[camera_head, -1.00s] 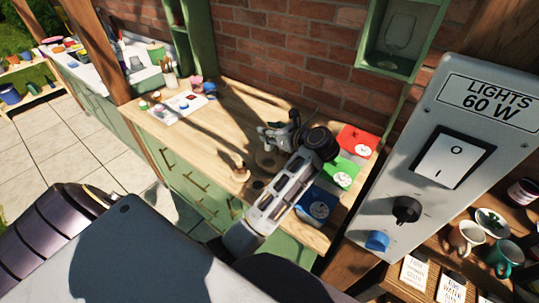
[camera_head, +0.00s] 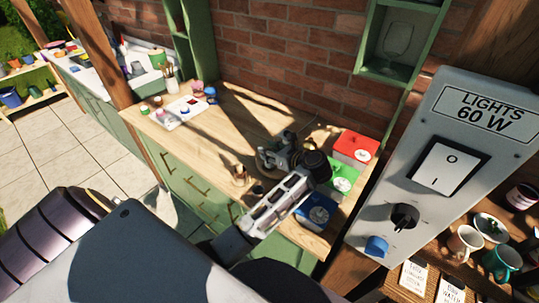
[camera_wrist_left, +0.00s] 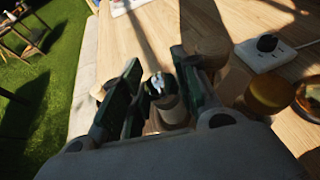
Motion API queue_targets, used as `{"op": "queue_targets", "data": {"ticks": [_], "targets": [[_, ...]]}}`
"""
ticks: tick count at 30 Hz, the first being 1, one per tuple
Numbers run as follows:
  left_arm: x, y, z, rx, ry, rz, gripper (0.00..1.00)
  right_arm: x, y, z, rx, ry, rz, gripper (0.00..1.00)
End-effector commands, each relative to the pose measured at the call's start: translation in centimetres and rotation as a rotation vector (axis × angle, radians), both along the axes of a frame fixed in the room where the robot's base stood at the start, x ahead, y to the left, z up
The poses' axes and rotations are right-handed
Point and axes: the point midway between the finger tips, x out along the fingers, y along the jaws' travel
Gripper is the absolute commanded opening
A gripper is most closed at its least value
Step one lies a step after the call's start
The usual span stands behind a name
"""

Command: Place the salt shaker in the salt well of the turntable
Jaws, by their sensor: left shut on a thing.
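My left gripper (camera_head: 268,158) is low over the wooden table in the head view. In the left wrist view its two dark fingers (camera_wrist_left: 158,95) are shut on a small cylinder with a shiny top (camera_wrist_left: 160,86), which looks like the salt shaker. In the head view the gripper hides it. A small wooden piece (camera_head: 239,174) stands left of the gripper, with a dark round spot (camera_head: 257,189) beside it. I cannot make out the turntable or its salt well clearly; round wooden shapes (camera_wrist_left: 236,82) stand right of the fingers in the wrist view. My right gripper is not in view.
Red (camera_head: 355,146), green (camera_head: 345,176) and blue (camera_head: 316,211) boxes stand right of the gripper, close to my wrist. A white tray (camera_head: 185,110) lies at the table's left end. A grey lights panel (camera_head: 440,165) rises at right. The left-middle tabletop is mostly clear.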

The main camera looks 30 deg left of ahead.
Motion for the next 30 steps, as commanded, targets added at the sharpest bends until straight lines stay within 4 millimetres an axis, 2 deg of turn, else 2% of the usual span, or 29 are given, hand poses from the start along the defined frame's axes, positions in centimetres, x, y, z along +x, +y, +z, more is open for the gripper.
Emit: {"op": "queue_targets", "data": {"ticks": [6, 21, 22, 23, 30], "targets": [[0.0, 0.0, -1.8, 0.002, -0.001, 0.0, 0.05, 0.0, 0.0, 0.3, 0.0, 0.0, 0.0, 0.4], [0.0, 0.0, -2.3, 0.0, -0.001, 0.0, 0.05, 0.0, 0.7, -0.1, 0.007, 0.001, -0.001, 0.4], [0.0, 0.0, -2.3, 0.0, -0.001, 0.0, 0.35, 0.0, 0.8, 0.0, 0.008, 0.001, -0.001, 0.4], [0.0, 0.0, -2.3, 0.0, -0.001, 0.0, 0.38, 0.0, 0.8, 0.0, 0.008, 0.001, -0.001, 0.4], [0.0, 0.0, -2.2, 0.0, -0.001, 0.0, 0.4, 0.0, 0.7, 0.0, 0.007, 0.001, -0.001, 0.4]]}}
